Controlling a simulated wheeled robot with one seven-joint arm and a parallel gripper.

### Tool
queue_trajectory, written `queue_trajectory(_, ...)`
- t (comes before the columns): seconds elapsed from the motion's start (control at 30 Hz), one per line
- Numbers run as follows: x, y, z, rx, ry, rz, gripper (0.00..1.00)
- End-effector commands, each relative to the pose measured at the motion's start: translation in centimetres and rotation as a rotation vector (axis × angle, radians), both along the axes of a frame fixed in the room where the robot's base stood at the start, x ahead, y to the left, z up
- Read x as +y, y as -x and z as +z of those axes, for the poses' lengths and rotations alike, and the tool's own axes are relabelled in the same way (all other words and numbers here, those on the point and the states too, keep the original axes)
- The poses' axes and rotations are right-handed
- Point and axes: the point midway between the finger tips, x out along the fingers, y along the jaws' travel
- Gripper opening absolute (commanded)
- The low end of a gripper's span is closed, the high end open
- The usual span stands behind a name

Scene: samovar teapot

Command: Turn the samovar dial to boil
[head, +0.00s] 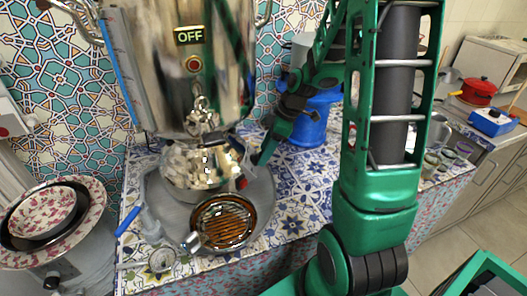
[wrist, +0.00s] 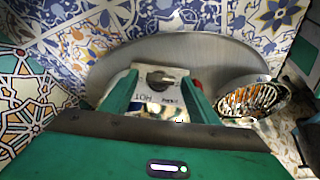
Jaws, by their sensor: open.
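The shiny metal samovar (head: 165,70) stands at the upper left in the head view. A black display (head: 189,35) on its front reads OFF, with a small red light (head: 193,63) under it. In the wrist view a dark dial knob (wrist: 158,79) sits on a pale plate (wrist: 148,98) with lettering that seems to read HOT. My gripper (wrist: 163,88) is open, one green finger on each side of the knob; I cannot tell whether they touch it. In the head view my wrist is beside the samovar's lower right, and the fingertips are hard to make out.
A metal tray (head: 262,195) lies under the samovar, with a round orange-lit grille (head: 224,219) on it. A blue vessel (head: 300,125) stands behind my arm. Patterned bowls (head: 42,212) are at left, a red pot (head: 478,90) at far right. Tiled counter (head: 315,205) is clear right of the tray.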

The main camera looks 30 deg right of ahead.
Motion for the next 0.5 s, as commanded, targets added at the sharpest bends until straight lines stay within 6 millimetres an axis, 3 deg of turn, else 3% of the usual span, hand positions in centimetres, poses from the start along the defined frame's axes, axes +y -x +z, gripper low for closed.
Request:
queue_trajectory(0.33, 0.12, -0.09, -0.35, 0.000, 0.000, 0.000, 0.55)
queue_trajectory(0.5, 0.10, -0.09, -0.33, 0.000, 0.000, 0.000, 0.14)
